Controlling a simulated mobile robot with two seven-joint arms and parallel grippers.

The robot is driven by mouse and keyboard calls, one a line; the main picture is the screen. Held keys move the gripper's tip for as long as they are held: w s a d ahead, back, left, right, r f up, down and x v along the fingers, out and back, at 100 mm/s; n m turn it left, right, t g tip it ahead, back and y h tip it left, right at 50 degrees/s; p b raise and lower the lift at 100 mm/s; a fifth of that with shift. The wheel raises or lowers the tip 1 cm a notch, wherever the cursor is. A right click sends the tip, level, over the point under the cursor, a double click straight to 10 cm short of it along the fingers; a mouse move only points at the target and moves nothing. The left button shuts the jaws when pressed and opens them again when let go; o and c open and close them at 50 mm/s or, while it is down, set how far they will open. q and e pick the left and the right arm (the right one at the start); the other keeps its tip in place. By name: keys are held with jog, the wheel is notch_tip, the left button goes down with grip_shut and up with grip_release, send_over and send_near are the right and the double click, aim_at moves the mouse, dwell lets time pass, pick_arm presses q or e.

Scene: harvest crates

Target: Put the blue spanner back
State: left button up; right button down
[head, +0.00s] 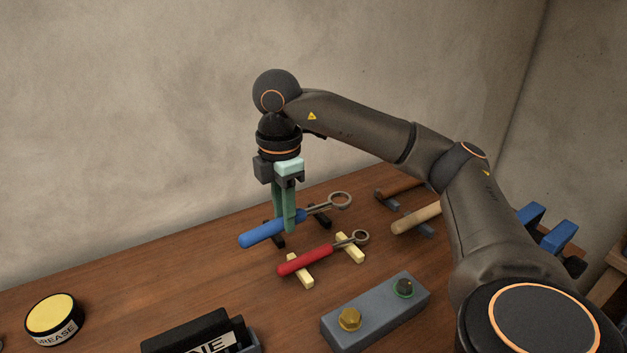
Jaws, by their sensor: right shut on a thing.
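The blue spanner (262,234) has a blue handle and a metal ring end pointing right. It lies across or just above a pair of dark rests (320,217) on the wooden bench; I cannot tell if it touches them. My right gripper (284,222) points straight down with its green fingers shut on the spanner near the right part of the handle. The fingers hide part of the handle. My left gripper is not in view.
A red spanner (305,262) lies on cream rests (350,248) just in front. Wooden-handled tools (415,218) lie on rests to the right. A grey block with knobs (376,312), a black labelled box (195,335) and a grease tin (54,318) stand nearer.

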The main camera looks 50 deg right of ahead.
jog(key=shift+w+d, duration=0.15)
jog(key=shift+w, duration=0.35)
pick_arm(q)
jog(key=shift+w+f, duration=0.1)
pick_arm(e)
jog(key=w+d+f, duration=0.4)
jog(key=w+d+f+p, duration=0.1)
jog(key=w+d+f, duration=0.3)
jog(key=w+d, duration=0.1)
jog(key=shift+f, duration=0.25)
jog(key=shift+w+d+f+p, duration=0.15)
jog(key=shift+f+p, duration=0.05)
jog(key=shift+f, duration=0.45)
jog(key=shift+w+d+f+p, duration=0.1)
jog(key=shift+f+p, duration=0.1)
jog(key=shift+f, duration=0.5)
jog(key=shift+w+d+f+p, duration=0.15)
jog(key=shift+f+p, duration=0.05)
jog(key=shift+f, duration=0.45)
jog(key=c, duration=0.6)
grip_release()
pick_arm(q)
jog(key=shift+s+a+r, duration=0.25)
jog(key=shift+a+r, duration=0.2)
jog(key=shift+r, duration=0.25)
